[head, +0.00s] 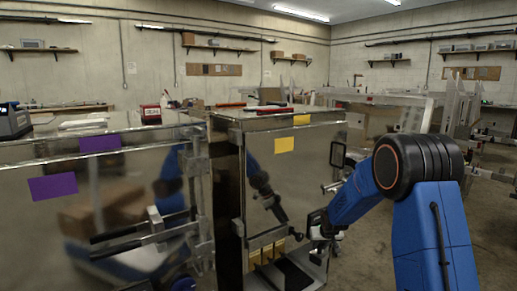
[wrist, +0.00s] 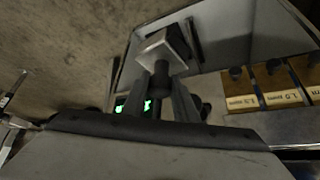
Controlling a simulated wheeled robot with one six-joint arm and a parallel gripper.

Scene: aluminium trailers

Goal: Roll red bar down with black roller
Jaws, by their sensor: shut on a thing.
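My gripper (head: 316,230) is low beside the front of the right-hand metal cabinet. In the wrist view my gripper (wrist: 161,98) is shut on a dark round stem (wrist: 161,76), which stands beside a square metal block with a dark face (wrist: 166,50). I cannot tell whether this stem is part of the black roller. A red bar (head: 268,109) lies flat on top of the right cabinet, well above my gripper. No separate black roller is clearly made out.
Wooden blocks with labels (wrist: 277,86) and dark knobs sit to the right in the wrist view. The right cabinet (head: 310,165) carries yellow squares; the left cabinet (head: 60,220) has purple squares and a protruding clamp (head: 150,235).

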